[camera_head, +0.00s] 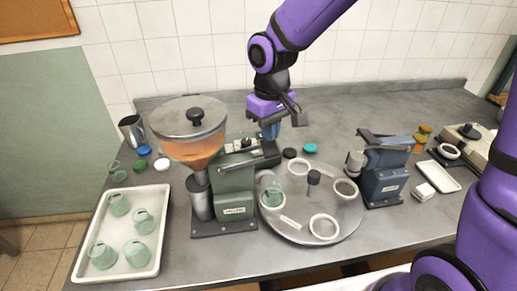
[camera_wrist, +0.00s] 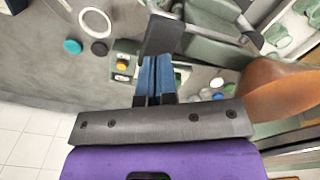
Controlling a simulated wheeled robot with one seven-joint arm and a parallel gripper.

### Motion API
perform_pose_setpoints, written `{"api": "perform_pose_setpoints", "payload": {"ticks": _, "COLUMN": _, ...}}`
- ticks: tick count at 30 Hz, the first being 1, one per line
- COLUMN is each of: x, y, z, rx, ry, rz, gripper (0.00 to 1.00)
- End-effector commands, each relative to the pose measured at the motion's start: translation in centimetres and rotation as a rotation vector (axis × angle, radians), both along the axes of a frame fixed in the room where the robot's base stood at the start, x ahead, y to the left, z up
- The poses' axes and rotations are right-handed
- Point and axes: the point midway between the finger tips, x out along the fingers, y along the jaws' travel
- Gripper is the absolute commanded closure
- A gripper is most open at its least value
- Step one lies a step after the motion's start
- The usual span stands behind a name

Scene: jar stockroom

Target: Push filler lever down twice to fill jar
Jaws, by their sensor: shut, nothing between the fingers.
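The filler (camera_head: 237,185) is a green machine with a clear hopper (camera_head: 187,130) of orange contents on its left. Its dark lever (camera_head: 262,157) reaches right, toward the turntable. In the wrist view the lever's end (camera_wrist: 163,33) is a dark block just beyond my fingertips. My gripper (camera_head: 270,134) is shut and empty, with blue fingers, above and behind the lever; it also shows in the wrist view (camera_wrist: 155,75). I cannot tell whether it touches the lever. A greenish glass jar (camera_head: 271,198) stands on the turntable's left side, beside the filler. Its fill level is unclear.
The round grey turntable (camera_head: 300,228) carries white rings. A blue-grey machine (camera_head: 383,178) stands right of it. A white tray (camera_head: 85,246) with several green jars is at left. Loose lids, one teal (camera_head: 309,148), lie behind. A yellow button (camera_wrist: 122,65) sits near my fingers.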

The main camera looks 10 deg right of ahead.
Motion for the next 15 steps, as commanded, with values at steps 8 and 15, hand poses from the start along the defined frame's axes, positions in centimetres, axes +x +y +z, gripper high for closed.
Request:
{"api": "perform_pose_setpoints", "payload": {"ticks": 8, "x": 0.0, "y": 0.0, "z": -0.8, "rx": -0.001, "ry": 0.001, "rz": 0.0, "gripper": 1.0}}
{"api": "perform_pose_setpoints", "payload": {"ticks": 15, "x": 0.0, "y": 0.0, "z": -1.7, "rx": -0.001, "ry": 0.001, "rz": 0.0, "gripper": 1.0}}
